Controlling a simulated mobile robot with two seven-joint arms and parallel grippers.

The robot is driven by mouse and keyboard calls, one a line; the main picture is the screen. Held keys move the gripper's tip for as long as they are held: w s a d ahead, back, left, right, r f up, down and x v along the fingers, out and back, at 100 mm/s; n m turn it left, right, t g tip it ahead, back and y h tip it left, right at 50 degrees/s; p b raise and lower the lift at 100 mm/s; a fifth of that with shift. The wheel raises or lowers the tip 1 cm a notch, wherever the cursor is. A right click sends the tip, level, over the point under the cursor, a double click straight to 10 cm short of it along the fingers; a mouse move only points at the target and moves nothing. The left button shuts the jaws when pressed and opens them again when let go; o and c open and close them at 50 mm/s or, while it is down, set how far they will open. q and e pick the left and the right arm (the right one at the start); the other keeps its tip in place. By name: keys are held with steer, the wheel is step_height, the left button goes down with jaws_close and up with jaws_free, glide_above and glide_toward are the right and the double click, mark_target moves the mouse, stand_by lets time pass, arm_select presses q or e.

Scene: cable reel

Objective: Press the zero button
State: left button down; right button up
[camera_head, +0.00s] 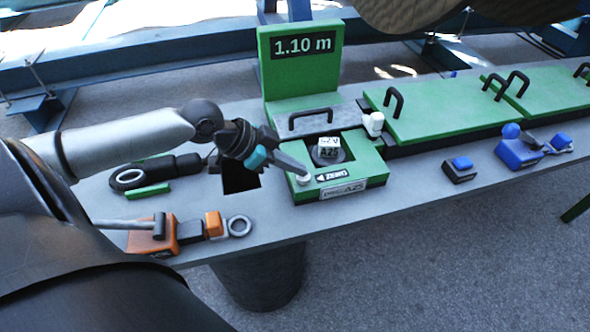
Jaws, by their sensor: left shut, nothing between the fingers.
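The green measuring unit (368,163) stands on the grey bench, and its upright display (303,46) reads 1.10 m. A small white round button (303,180) sits at the unit's front left corner, beside a black "ZERO" label (331,176). My left gripper (304,173) is shut and empty, pointing down to the right with its tips at the button. I cannot tell whether the tips touch it or stay just above. My right gripper is not in view.
Green lids with black handles (440,104) extend right. Orange tools (165,235) and a black tool (160,170) lie left; blue items (518,152) lie right. The bench's front edge is close.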

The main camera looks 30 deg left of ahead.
arm_select(q)
steer(key=shift+f, duration=0.15)
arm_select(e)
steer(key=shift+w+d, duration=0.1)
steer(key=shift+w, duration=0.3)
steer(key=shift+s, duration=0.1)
